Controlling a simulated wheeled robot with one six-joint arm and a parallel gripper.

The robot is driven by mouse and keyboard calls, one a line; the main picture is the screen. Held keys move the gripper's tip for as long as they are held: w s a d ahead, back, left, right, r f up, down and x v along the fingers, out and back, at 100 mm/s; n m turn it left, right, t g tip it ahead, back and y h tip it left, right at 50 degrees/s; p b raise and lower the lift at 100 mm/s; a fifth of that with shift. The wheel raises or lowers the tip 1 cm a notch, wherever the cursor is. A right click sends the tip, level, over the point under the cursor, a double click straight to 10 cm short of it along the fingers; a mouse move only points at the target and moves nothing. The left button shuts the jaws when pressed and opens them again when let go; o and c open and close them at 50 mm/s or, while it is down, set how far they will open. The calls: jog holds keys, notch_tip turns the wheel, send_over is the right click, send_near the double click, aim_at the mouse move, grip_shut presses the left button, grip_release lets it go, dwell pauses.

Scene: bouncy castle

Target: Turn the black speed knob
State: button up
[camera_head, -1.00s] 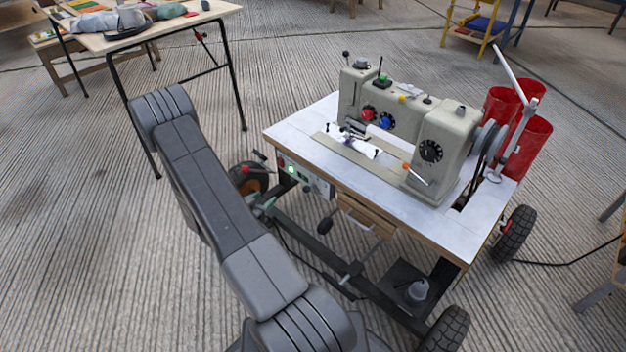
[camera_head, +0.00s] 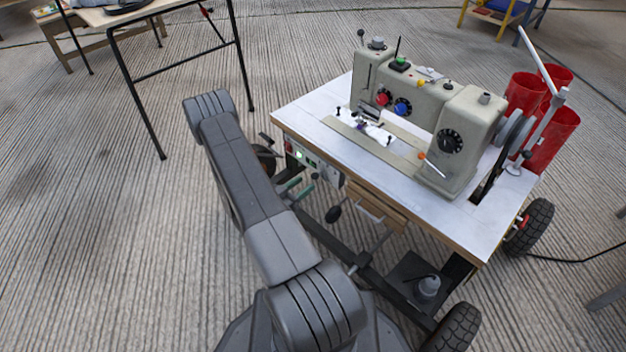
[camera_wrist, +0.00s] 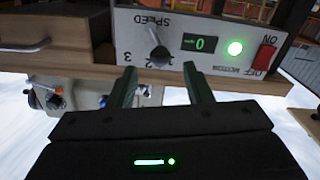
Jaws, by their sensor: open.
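The black speed knob (camera_wrist: 158,52) sits on a pale control panel (camera_wrist: 215,50) under the table's edge. In the wrist view the panel appears upside down, with "SPEED" and the numbers 1, 2 and 3 around the knob. The display (camera_wrist: 201,43) reads 0. My gripper (camera_wrist: 160,68) is open and empty, its fingers pointing at the panel on either side of the knob's line. The knob appears between and just beyond the fingertips; contact cannot be told. In the head view the panel (camera_head: 328,172) is small, and my arm hides most of my gripper (camera_head: 291,188).
A green light (camera_wrist: 235,48) is lit beside the red ON/OFF switch (camera_wrist: 265,57). A wooden drawer (camera_head: 375,207) adjoins the panel. Open floor lies left of my arm.

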aim_at(314, 177)
jog(key=shift+b+x, duration=0.45)
jog(key=shift+x, duration=2.25)
jog(key=c, duration=1)
jog(key=shift+m+b, duration=0.3)
jog(key=shift+s+d+m+b, duration=0.2)
jog(key=shift+d+m+b, duration=0.05)
jog(key=shift+m+b, duration=0.5)
jog(key=shift+s+d+r+m+b, duration=0.1)
jog(key=shift+s+d+m+b, duration=0.1)
jog(key=shift+m+b, duration=0.6)
jog(key=shift+s+d+r+m+b, duration=0.15)
jog(key=shift+m+b, duration=0.2)
jog(key=shift+m, duration=0.7)
jog(key=shift+f, duration=0.1)
